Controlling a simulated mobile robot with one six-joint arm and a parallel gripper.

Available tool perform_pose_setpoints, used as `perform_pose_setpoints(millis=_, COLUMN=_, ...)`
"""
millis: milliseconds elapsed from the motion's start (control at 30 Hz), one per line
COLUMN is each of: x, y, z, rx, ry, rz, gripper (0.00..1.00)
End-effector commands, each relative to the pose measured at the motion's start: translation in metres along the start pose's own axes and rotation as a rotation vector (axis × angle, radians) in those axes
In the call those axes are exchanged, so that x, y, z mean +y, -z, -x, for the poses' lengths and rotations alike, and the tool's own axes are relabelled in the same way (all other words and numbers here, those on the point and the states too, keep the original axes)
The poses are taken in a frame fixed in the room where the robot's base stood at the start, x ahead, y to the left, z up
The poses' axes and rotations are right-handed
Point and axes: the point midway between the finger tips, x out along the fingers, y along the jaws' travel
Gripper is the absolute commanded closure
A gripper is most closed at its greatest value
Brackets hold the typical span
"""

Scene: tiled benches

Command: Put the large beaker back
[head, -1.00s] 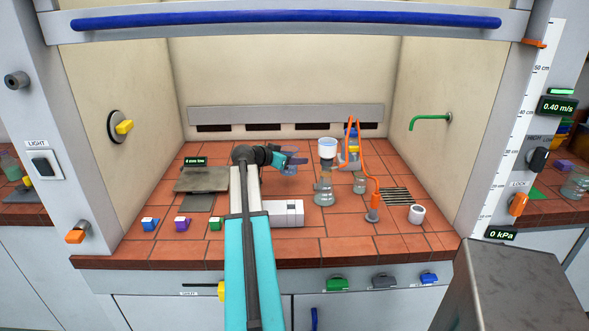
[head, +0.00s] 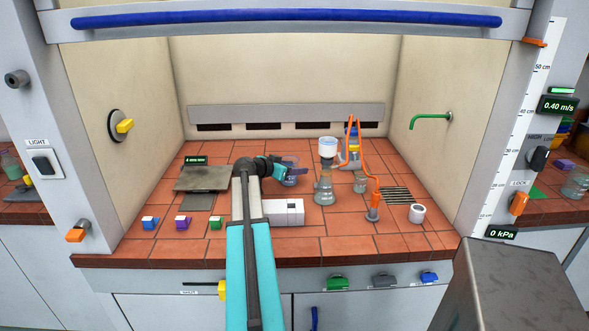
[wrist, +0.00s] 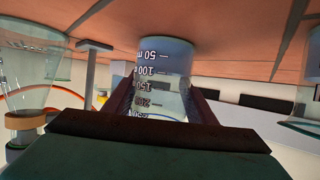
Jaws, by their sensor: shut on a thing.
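The large beaker (head: 291,179) is clear glass and stands behind the white box in the head view, partly hidden by my gripper. In the wrist view, the beaker (wrist: 165,72) appears upside down with its graduation marks facing me. My gripper (head: 284,166) reaches in from the left and is shut on the beaker. Its two dark fingers (wrist: 160,105) lie on either side of the glass in the wrist view. The beaker's base is close to the red tiles; I cannot tell if it touches them.
A white box (head: 283,213) is in front, and a grey plate (head: 203,178) is left.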

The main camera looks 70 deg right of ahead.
Motion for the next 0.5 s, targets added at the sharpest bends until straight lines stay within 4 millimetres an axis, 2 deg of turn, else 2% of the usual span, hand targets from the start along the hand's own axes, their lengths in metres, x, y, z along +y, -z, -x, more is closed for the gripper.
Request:
perform_pose_setpoints(millis=233, x=0.0003, y=-0.0012, z=-0.0010, rx=0.001, ry=0.000, rz=0.000, gripper=0.80)
perform_pose_setpoints(millis=267, x=0.0004, y=-0.0008, z=-0.0008, rx=0.000, ry=-0.001, rz=0.000, gripper=0.44)
perform_pose_setpoints(millis=300, x=0.0005, y=-0.0006, z=-0.0007, rx=0.000, ry=-0.001, rz=0.000, gripper=0.37)
perform_pose_setpoints(millis=367, x=0.0006, y=-0.0005, z=-0.0008, rx=0.000, ry=-0.001, rz=0.000, gripper=0.30)
perform_pose_setpoints(millis=500, x=0.0012, y=-0.0001, z=-0.0018, rx=0.000, ry=-0.002, rz=0.000, gripper=0.30)
